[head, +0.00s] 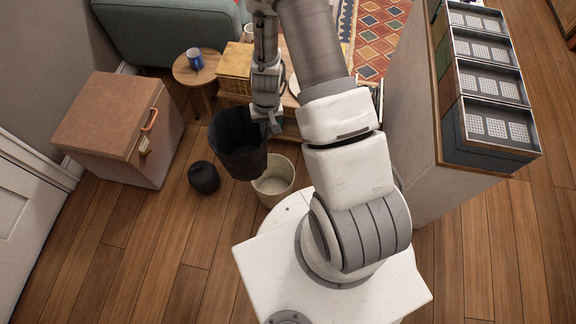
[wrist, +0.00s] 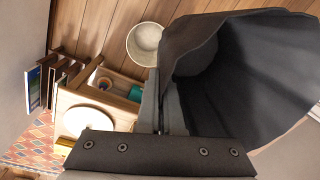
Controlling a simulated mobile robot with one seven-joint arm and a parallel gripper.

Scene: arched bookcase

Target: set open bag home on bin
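The open bag (head: 238,150) is black, with a wide mouth facing up, and hangs in the air. My gripper (head: 271,124) is shut on its rim at the bag's right side. In the wrist view the bag (wrist: 255,80) fills the right side, and the fingers (wrist: 160,95) pinch its edge. The bin (head: 273,187) is a round, cream-coloured, open container on the floor, just below and right of the bag in the head view. The bag covers part of its upper left rim. The bin also shows in the wrist view (wrist: 147,42), apart from the bag.
A black closed bag (head: 204,177) sits on the floor left of the bin. A brown chest (head: 115,125) stands further left. A round side table (head: 197,66) with a blue mug (head: 195,59) and a wooden table stand behind. A bookcase (head: 415,120) rises at right.

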